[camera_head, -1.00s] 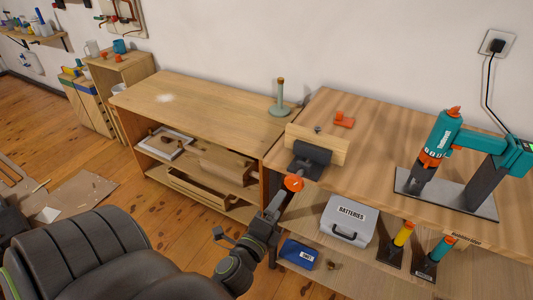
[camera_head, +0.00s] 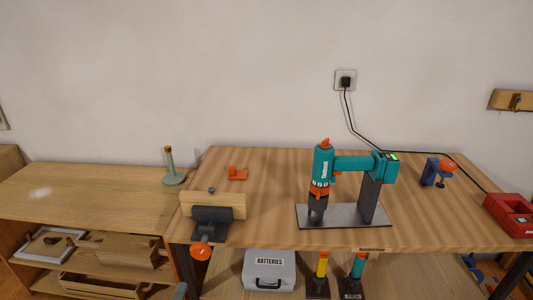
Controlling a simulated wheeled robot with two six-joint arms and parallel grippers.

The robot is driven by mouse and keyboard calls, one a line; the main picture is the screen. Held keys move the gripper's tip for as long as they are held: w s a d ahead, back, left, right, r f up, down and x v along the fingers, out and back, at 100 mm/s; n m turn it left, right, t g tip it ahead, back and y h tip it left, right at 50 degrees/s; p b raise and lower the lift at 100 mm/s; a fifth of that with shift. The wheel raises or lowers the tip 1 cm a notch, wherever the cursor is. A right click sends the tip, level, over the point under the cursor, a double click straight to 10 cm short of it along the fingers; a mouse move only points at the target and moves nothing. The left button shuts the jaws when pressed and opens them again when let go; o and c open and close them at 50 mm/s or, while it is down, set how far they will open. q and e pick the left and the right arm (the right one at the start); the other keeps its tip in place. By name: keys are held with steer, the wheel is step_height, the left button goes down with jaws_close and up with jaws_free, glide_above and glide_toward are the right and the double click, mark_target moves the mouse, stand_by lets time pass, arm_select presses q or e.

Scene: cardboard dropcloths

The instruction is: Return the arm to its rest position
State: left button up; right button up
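Neither of my grippers shows in the head view. A small grey piece at the bottom edge, left of the lower shelf, may be part of my arm, but I cannot tell. The wooden workbench (camera_head: 270,165) fills the middle and right of the view. A vise (camera_head: 212,218) with wooden jaws and an orange handle knob (camera_head: 200,251) is fixed at its front left. A teal drill in a press stand (camera_head: 321,170) stands on a grey plate in the middle of the bench.
A lower wooden cabinet (camera_head: 90,185) stands at left, with a green post-like holder (camera_head: 172,178) on it. An orange part (camera_head: 237,173), a blue clamp (camera_head: 431,172) and a red box (camera_head: 512,213) lie on the bench. A grey batteries case (camera_head: 269,268) sits below. A cord runs to a wall outlet (camera_head: 345,80).

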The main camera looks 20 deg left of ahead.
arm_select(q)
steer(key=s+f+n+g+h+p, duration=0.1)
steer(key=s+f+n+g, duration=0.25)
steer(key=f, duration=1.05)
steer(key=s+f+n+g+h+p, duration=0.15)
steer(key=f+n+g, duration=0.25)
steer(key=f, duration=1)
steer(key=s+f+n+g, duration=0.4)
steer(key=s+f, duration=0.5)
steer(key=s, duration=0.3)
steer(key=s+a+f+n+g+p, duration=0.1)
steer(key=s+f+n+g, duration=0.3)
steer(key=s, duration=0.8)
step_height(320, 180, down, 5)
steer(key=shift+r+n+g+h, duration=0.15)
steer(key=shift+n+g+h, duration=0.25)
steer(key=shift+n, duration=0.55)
